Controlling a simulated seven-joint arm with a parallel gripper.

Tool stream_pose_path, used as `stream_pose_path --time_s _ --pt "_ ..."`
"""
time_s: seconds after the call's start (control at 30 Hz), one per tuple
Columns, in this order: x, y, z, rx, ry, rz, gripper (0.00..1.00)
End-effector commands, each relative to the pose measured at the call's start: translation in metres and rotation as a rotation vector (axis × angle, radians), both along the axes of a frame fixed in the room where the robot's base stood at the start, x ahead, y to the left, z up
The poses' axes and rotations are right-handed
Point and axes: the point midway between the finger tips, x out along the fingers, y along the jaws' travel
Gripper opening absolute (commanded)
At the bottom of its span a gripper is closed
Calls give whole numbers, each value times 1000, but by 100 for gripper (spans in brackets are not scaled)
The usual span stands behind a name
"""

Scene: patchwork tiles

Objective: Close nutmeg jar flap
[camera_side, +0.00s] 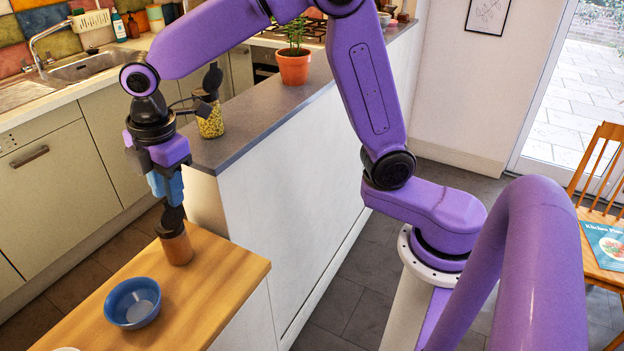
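A small brown cylindrical jar (178,249) stands upright near the back edge of the wooden worktop; it is likely the nutmeg jar. My gripper (173,222) points down directly over it, with its dark fingertips at or just above the jar's top. I cannot tell whether they touch. The fingers overlap in this view, so their opening does not show.
A blue bowl (133,302) sits in front of the jar on the wooden worktop (215,285). A glass jar with yellow contents (211,124) and a potted plant (294,67) stand on the higher grey ledge (255,110) behind. The worktop right of the jar is clear.

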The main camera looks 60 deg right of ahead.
Motion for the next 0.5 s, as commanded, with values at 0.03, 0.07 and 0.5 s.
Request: stream_pose_path --time_s 0.03,0.07,0.5 --pt "-1 1 9 3 -3 0 29" --pt "-1 0 13 3 -2 0 29" --pt "-10 1 87 3 0 0 29"
